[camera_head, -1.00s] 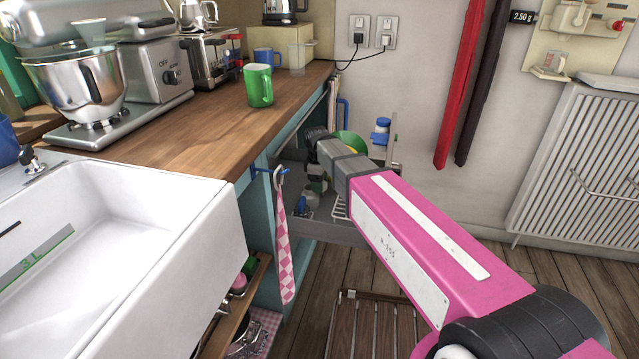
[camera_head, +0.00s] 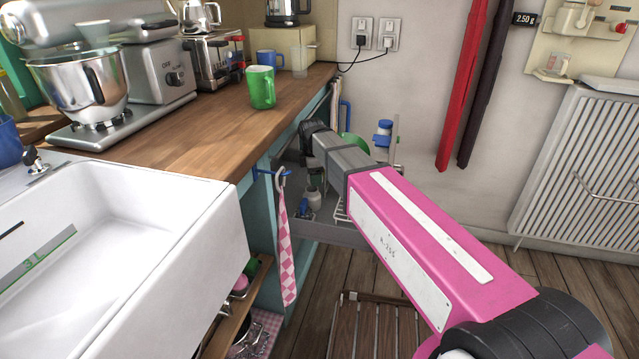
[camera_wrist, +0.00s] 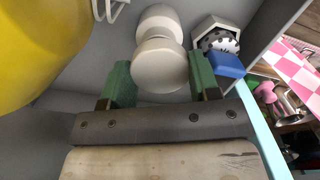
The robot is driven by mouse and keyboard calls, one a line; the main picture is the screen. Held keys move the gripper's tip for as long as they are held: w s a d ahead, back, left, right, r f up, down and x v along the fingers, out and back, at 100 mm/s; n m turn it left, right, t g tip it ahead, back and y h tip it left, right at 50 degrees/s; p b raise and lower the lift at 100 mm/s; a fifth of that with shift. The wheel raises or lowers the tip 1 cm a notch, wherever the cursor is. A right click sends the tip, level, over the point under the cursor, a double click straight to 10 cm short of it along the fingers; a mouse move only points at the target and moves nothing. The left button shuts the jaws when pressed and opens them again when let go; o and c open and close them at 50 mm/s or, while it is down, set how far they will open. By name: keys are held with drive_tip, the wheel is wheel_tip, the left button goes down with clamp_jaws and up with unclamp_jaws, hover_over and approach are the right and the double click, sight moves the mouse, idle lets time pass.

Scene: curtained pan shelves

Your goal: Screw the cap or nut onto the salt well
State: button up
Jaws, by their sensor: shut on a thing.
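In the wrist view, my gripper (camera_wrist: 163,84) is shut on a cream rounded piece (camera_wrist: 160,66) between its two green fingers. A second cream rounded part (camera_wrist: 160,24) shows just beyond it, in line with it. The two look touching or joined, but I cannot tell whether there is a thread between them or which is the salt well and which the cap. A small pale rounded vessel (camera_head: 314,196) stands in the open drawer there.
The grey drawer (camera_head: 335,234) is open beside the counter. In the wrist view, a yellow rounded thing (camera_wrist: 40,45) is close on the left. A white hexagonal piece (camera_wrist: 213,28) and a blue block (camera_wrist: 227,64) are close on the right.

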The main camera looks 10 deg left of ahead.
drive_tip(key=shift+a+r+n, duration=0.35)
drive_tip(key=shift+r+n, duration=0.2)
drive_tip(key=shift+n, duration=0.15)
drive_tip(key=shift+a+r+n, duration=0.3)
drive_tip(key=shift+r+n, duration=0.2)
drive_tip(key=shift+n, duration=0.2)
drive_tip(key=shift+f, duration=0.1)
drive_tip(key=shift+f, duration=1.85)
drive_tip(key=shift+f, duration=0.15)
drive_tip(key=shift+f, duration=0.5)
drive_tip(key=shift+f, duration=0.9)
